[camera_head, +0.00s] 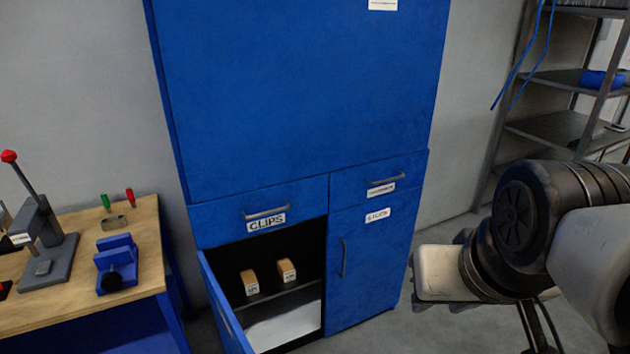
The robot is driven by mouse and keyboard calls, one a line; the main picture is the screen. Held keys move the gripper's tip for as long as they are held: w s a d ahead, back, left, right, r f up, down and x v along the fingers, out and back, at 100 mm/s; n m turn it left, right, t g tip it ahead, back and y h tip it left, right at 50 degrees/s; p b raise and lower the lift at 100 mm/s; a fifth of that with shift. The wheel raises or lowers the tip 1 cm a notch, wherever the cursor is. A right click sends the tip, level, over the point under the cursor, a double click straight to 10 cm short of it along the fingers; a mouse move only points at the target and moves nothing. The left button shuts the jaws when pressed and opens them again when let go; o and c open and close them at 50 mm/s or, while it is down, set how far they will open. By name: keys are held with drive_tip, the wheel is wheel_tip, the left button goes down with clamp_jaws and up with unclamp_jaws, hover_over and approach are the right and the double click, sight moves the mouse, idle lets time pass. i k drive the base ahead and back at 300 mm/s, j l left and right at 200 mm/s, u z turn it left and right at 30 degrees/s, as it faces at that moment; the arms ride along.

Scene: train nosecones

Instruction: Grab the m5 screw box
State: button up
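Two small tan boxes with white labels stand on the upper shelf inside the open lower left compartment of the blue cabinet. One is the left box (249,280), the other the right box (286,269). Their labels are too small to read surely, so I cannot tell which is the m5 screw box. My arm is at the right, outside the cabinet and well apart from the boxes. My gripper's fingers cannot be made out clearly, so its state does not show.
The cabinet's lower left door (226,312) stands open toward me. The drawer labelled CLIPS (262,208) and the lower right door (368,265) are shut. A wooden workbench (143,268) with a blue vise (117,264) is at left. Metal shelving (560,128) stands at right.

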sight(249, 282)
drive_tip(key=k+j, duration=0.2)
drive_tip(key=j, duration=0.2)
drive_tip(key=k+j, duration=0.45)
drive_tip(key=j, duration=0.3)
drive_tip(key=k+j, duration=0.2)
drive_tip(key=j, duration=0.2)
drive_tip(key=k+j, duration=0.25)
drive_tip(key=j, duration=0.15)
drive_tip(key=i+l+u, duration=0.15)
drive_tip(key=l, duration=0.2)
drive_tip(key=i+l+u, duration=0.2)
drive_tip(key=l, duration=0.2)
drive_tip(key=i+l+u, duration=0.15)
drive_tip(key=l, duration=0.25)
drive_tip(key=i+l+u, duration=0.15)
drive_tip(key=l, duration=0.25)
drive_tip(key=i+l+u, duration=0.2)
drive_tip(key=l, duration=0.25)
drive_tip(key=l+u, duration=0.15)
drive_tip(key=l, duration=0.25)
